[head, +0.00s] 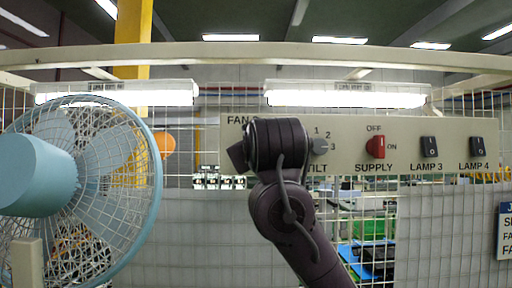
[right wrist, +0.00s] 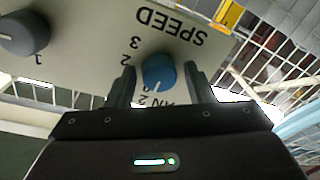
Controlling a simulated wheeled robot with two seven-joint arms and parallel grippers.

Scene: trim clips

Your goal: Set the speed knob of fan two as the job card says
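The fan two speed knob (right wrist: 158,72) is blue with a white pointer line, under the word SPEED in the upside-down right wrist view. Its pointer aims down in that picture, toward the FAN 2 lettering. The numbers 2 and 3 show to its left; its 1 is not visible. My right gripper (right wrist: 160,84) is open, one finger on each side of the knob, with apparent gaps. In the head view my right arm hides this knob. The job card (head: 505,232) is cut off at the right edge, its setting unreadable. My left gripper is not in view.
The control panel (head: 220,140) also carries a grey tilt knob (head: 320,146), a red supply switch (head: 376,147), and black switches for lamp 3 (head: 429,147) and lamp 4 (head: 477,147). A blue caged fan (head: 35,175) stands at left. Wire mesh is behind.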

